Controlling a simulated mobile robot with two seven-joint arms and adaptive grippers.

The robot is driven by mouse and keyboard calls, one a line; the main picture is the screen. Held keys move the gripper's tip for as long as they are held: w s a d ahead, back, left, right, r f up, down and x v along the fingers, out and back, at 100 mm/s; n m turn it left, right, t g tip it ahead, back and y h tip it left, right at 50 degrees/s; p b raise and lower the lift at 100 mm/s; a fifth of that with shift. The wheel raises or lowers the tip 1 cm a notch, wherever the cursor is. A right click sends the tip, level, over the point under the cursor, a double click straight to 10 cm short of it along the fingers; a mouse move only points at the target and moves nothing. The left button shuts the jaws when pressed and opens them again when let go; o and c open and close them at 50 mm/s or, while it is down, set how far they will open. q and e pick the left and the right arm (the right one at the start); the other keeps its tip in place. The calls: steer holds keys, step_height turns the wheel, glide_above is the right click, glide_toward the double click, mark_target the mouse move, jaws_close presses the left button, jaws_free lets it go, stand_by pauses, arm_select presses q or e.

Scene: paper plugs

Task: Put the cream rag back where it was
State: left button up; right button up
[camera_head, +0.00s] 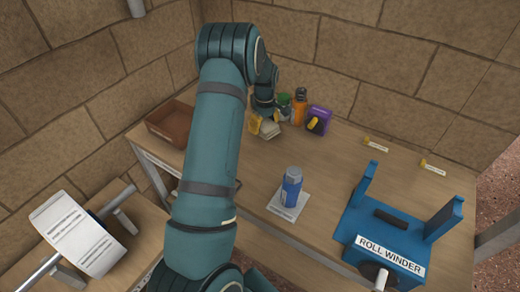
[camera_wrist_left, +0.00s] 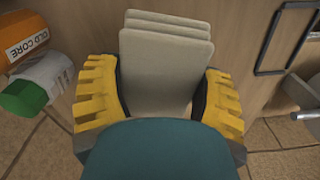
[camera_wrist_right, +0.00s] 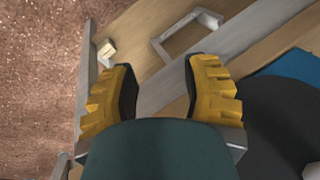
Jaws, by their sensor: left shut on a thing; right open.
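The cream rag (camera_wrist_left: 166,50) is a folded, layered pad. It sits between the yellow fingers of my left gripper (camera_wrist_left: 158,98) in the left wrist view. In the head view the rag (camera_head: 270,131) shows at the tip of my left gripper (camera_head: 266,125), over the back of the table. I cannot tell whether the rag touches the tabletop. My left gripper is shut on the rag. My right gripper (camera_wrist_right: 160,85) is open and empty in the right wrist view, above a table edge; it is out of the head view.
A brown tray (camera_head: 172,122) lies left. The blue roll winder (camera_head: 395,232) fills the front right.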

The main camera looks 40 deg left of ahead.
mark_target(254, 147)
arm_select(q)
steer(key=shift+s+a+r+n, duration=0.25)
steer(key=shift+s+a+n, duration=0.6)
steer(key=shift+a+n, duration=0.3)
steer(key=shift+s+a+n+b, duration=0.2)
steer(key=shift+n+b, duration=0.1)
steer(key=shift+n, duration=0.05)
steer(key=shift+s+f, duration=0.1)
steer(key=shift+f, duration=0.2)
step_height(254, 147, down, 9)
steer(key=shift+a+f+b, duration=0.1)
steer(key=shift+b, duration=0.6)
steer(key=shift+f, duration=0.15)
steer(key=o, duration=1.2)
